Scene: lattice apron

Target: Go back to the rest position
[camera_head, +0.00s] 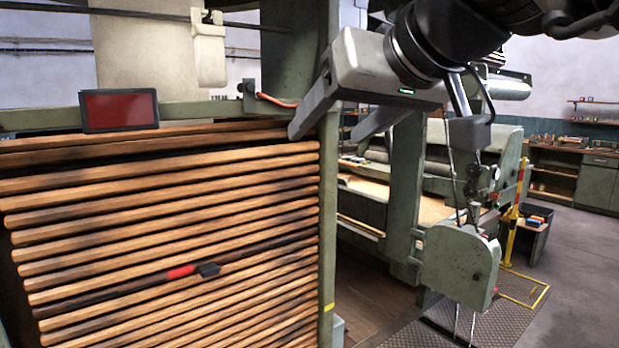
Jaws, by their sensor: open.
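My gripper (328,128) is at the upper middle of the head view, on my arm that comes in from the top right. Its two grey fingers are spread apart with nothing between them. One finger overlaps the upper right corner of the wooden slat apron (170,215) in the picture; I cannot tell whether it touches. A red and black object (190,271) lies against the slats, well below and left of my gripper.
A dark red screen (120,110) stands on the green machine rail at the left. A white housing (209,52) hangs above. A green post stands by my gripper. A green machine guard (460,268) is at right. The floor (570,260) at far right looks clear.

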